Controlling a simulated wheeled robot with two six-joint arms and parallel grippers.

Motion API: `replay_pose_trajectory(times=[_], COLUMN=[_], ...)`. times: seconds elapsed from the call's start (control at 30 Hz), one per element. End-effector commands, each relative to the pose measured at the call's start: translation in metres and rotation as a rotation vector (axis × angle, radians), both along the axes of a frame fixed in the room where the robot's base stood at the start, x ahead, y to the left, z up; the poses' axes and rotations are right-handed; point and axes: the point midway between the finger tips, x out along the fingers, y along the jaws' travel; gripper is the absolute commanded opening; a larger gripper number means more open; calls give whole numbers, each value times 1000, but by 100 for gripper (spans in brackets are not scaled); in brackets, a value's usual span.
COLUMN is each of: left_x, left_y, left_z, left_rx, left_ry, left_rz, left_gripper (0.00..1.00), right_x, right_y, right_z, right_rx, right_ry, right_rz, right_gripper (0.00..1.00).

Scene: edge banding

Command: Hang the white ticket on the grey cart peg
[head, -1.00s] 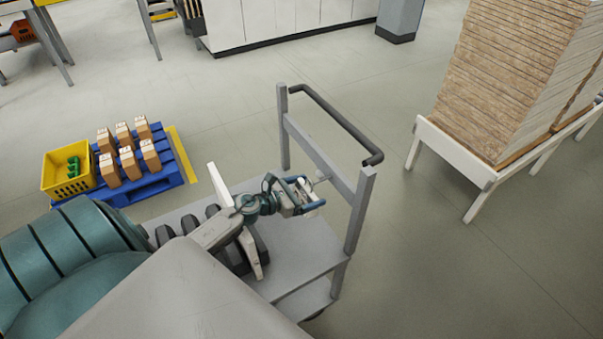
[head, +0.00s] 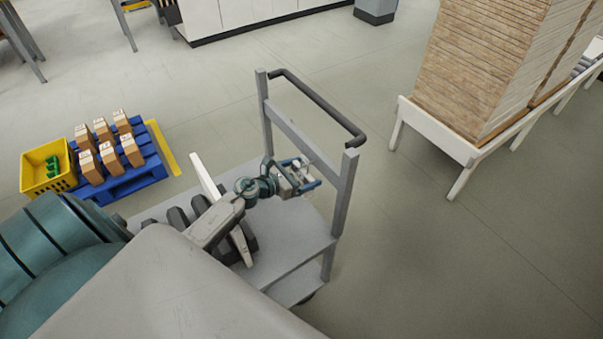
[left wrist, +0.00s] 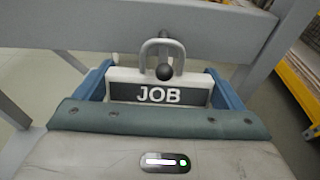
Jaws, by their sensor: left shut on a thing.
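My left gripper (head: 307,177) is shut on the white ticket (left wrist: 118,75), between its blue fingers. The ticket has a dark JOB panel facing the left wrist camera and a grey wire loop on top. The grey cart peg (left wrist: 164,72) shows a dark round tip inside the outline of the loop, low in its opening. I cannot tell for sure how far the peg passes through it. The peg is in front of the cart's grey crossbar (left wrist: 80,28). In the head view the gripper is close to the cart's crossbar (head: 305,146) and hides much of the ticket.
The grey cart deck (head: 290,245) lies below the gripper, with dark wheel-like parts and pale boards on it. The cart's black handle (head: 318,103) is above the crossbar. A blue pallet with boxes (head: 135,180) stands left, a white rack with stacked boards (head: 440,140) right.

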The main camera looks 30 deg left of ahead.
Motion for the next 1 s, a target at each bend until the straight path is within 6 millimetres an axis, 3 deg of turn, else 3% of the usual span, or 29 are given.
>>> replay_pose_trajectory(times=[0.47,0.5,0.57,0.83,1.0], left_x=[0,0,0,-2,-20], left_y=[0,0,0,1,9], left_z=[0,0,0,0,1], left_rx=[0,0,0,1,5], left_ry=[0,0,0,1,1], left_rz=[0,0,0,0,-2], left_gripper=[69,92,100,100,100], right_x=[0,0,0,1,1], right_y=[-1,-1,-1,-1,-1], right_z=[0,0,0,-1,-7], right_rx=[-1,-1,-1,-1,-1], right_ry=[0,0,0,-1,-1], right_rz=[0,1,1,1,0], right_gripper=[36,36,36,36,36])
